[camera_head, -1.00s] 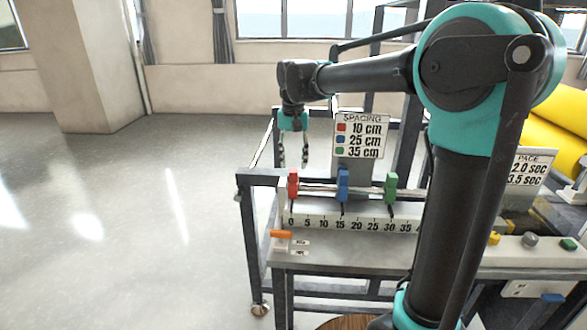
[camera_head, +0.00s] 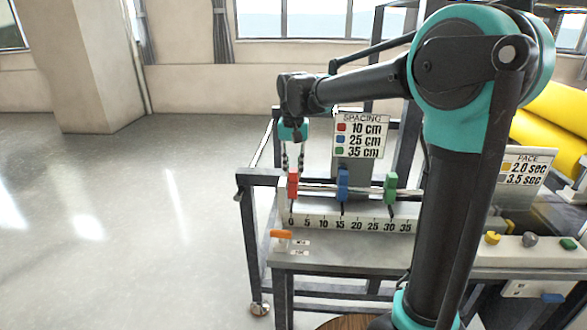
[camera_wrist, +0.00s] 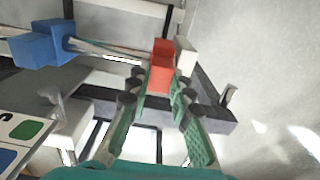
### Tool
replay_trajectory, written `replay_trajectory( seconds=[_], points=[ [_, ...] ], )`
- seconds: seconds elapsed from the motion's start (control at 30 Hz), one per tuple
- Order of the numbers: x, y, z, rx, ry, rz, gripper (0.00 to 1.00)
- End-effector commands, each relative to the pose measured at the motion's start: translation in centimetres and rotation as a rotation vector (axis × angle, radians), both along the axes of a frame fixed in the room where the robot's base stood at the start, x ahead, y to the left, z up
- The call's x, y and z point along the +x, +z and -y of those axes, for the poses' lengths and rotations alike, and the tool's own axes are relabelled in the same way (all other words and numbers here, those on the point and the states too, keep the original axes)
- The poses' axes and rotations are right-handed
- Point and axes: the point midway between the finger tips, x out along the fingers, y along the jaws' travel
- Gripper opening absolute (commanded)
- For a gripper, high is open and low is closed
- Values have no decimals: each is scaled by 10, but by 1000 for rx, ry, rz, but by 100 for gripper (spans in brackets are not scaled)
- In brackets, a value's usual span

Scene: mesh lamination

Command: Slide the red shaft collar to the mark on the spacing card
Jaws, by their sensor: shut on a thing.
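The red shaft collar (camera_head: 293,185) sits on the horizontal rod at the left end, with its pointer near 0 on the ruler (camera_head: 350,224). My gripper (camera_head: 293,168) is above the rod with its fingers down, shut on the red collar. In the wrist view, the fingertips (camera_wrist: 160,78) lie on either side of the red collar (camera_wrist: 161,60). The spacing card (camera_head: 361,136) behind the rod reads red 10 cm, blue 25 cm and green 35 cm.
The blue collar (camera_head: 343,185) stands near 15 and the green collar (camera_head: 390,187) near 30 on the same rod. The rod between red and blue is clear. An orange part (camera_head: 281,234) lies at the table's front left. A pace card (camera_head: 525,167) stands at the right.

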Motion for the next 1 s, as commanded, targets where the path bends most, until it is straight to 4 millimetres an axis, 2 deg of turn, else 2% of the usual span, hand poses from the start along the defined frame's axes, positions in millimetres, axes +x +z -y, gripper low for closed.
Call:
replay_trajectory(
  seconds=[0.23, 0.33, 0.7, 0.83, 1.0],
  points=[
    [0, 0, 0, 0, 0, 0, 0],
    [0, 0, 7, 0, -2, 0, 0],
    [-3, 0, 88, -1, -5, 0, 0],
    [-3, 0, 101, 0, -2, 0, 0],
    [-4, 0, 105, -2, -1, 0, 0]
  ],
)
